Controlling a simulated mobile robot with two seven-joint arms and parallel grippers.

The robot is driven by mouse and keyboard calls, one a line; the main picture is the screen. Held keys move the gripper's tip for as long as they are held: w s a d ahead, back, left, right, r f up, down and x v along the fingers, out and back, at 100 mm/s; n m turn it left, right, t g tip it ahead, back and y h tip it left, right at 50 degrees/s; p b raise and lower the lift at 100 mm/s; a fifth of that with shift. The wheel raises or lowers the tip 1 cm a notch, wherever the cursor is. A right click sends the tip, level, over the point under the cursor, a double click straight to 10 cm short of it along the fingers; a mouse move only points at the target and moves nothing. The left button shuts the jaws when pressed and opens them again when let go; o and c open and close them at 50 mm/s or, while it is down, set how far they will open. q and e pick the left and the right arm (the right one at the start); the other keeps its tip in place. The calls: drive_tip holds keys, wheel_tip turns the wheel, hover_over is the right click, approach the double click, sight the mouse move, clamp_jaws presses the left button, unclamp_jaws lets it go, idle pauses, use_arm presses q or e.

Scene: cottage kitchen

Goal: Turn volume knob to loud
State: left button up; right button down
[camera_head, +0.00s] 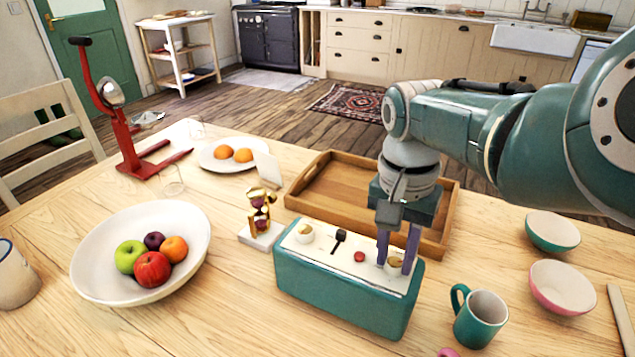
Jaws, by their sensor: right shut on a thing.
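A teal box-shaped radio (340,287) with a pale top panel stands on the wooden table. On its top, from left to right, are a cream round knob (304,233), a dark lever (338,240), a red button (359,257) and a brass-coloured knob (396,262). My right gripper (396,266) points down over the right end of the panel. Its fingers are shut around the brass-coloured knob, which they partly hide. I cannot read any volume marking. My left gripper is not in view.
A wooden tray (312,194) sits right behind the radio. A teal mug (480,318) and two bowls (552,231) stand to the right. A gold ornament (260,212) and a large fruit bowl (92,272) are to the left.

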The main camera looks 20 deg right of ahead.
sight(391, 259)
drive_tip(key=c, duration=0.6)
unclamp_jaws()
drive_tip(key=shift+r, duration=0.1)
wheel_tip(391, 259, up, 10)
drive_tip(key=p, duration=0.4)
drive_tip(key=shift+w+a+p, duration=0.15)
drive_tip(key=shift+w+p, duration=0.05)
drive_tip(key=shift+p, duration=0.15)
drive_tip(key=shift+f, duration=0.2)
